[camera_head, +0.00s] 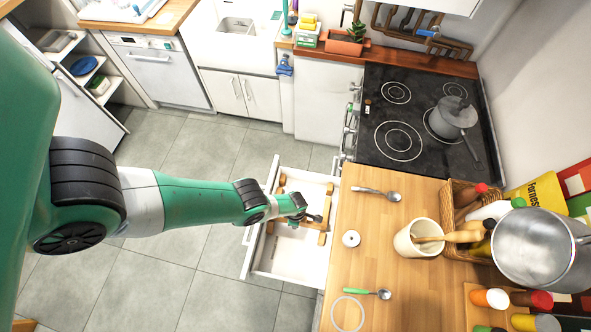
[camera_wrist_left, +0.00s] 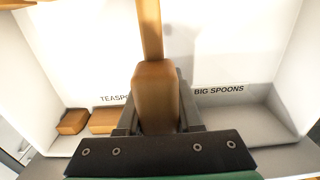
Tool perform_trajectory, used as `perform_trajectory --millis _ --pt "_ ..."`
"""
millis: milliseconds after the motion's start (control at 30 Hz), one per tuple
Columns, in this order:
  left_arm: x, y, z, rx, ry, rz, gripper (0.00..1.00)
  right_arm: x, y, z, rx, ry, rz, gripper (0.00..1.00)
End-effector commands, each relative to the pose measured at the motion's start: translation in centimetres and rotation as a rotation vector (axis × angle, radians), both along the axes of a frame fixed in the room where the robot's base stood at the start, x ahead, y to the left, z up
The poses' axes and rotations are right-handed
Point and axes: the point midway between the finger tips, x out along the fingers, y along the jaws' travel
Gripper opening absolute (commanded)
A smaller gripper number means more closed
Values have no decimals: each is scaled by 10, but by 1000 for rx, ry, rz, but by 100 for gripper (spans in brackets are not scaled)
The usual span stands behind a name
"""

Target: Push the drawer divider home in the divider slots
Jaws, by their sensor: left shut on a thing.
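The drawer divider (camera_wrist_left: 155,85) is a light wooden piece with a thick block at its near end. My left gripper (camera_wrist_left: 157,120) is shut on that block in the left wrist view, with dark fingers on both sides. The open white drawer (camera_head: 276,262) lies below it, and my left gripper (camera_head: 298,212) reaches into the drawer in the head view. Small wooden blocks (camera_wrist_left: 72,121) sit by the drawer wall at the left of the wrist view. Whether the divider is seated in its slots cannot be told; the fingers hide its lower part. My right gripper is out of view.
The drawer floor is labelled BIG SPOONS (camera_wrist_left: 219,91) right of the divider and with a partly hidden TEASPOONS-like label on the left. The wooden counter (camera_head: 375,240) beside the drawer holds spoons (camera_head: 377,193) and a utensil pot (camera_head: 408,243). Open floor lies left of the drawer.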

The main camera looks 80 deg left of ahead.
Motion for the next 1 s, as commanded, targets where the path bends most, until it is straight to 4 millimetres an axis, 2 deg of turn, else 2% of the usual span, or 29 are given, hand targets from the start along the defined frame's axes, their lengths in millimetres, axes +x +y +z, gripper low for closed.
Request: perform_trajectory --millis 1000 --pt "0 0 -7 0 -1 0 0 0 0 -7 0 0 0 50"
